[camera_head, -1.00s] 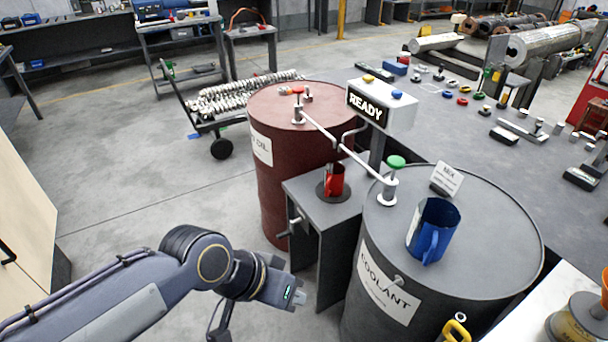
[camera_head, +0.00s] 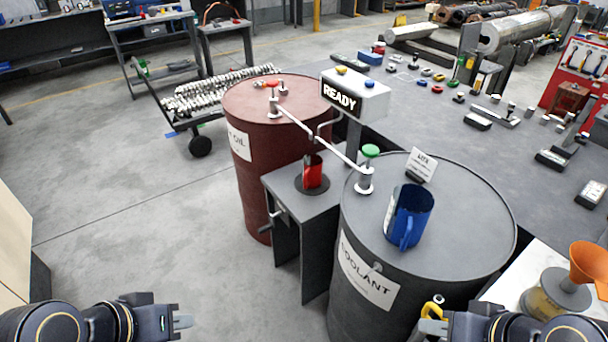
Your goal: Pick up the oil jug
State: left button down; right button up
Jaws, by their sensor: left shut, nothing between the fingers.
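A red jug (camera_head: 313,173), which I take for the oil jug, stands upright on a round dark plate on the small grey stand (camera_head: 284,184) between the barrels. A blue jug (camera_head: 409,214) stands on the grey coolant barrel (camera_head: 468,246). The red oil barrel (camera_head: 250,180) is left of the stand. My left gripper (camera_head: 184,322) is at the bottom left, shut and empty, well away from both jugs. My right gripper (camera_head: 430,326) is at the bottom edge, in front of the coolant barrel; its fingers are too unclear to judge.
A pipe with a green knob (camera_head: 370,151) and a READY sign box (camera_head: 354,96) rise near the jugs. An orange funnel (camera_head: 590,260) stands at the lower right. A yellow-handled item (camera_head: 434,306) is beside my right gripper.

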aim_at(313, 163)
jog(key=z, duration=1.95)
jog(key=u, duration=1.95)
jog(key=z, duration=0.45)
jog(key=i+j+z, duration=0.1)
jog(key=z, duration=0.4)
jog(key=j+z, duration=0.45)
jog(key=i+j+z, duration=0.1)
jog(key=z, duration=0.4)
jog(key=j+z, duration=0.5)
jog(key=k+j+z, duration=0.1)
jog(key=j, duration=0.3)
jog(key=k+j+z, duration=0.1)
jog(key=j, duration=0.3)
jog(key=k+j+z, duration=0.1)
jog(key=j, duration=0.25)
jog(key=k+j+z, duration=0.1)
jog(key=j, duration=0.3)
jog(key=k+j+z, duration=0.25)
jog(key=k+j, duration=0.15)
jog(key=j, duration=0.25)
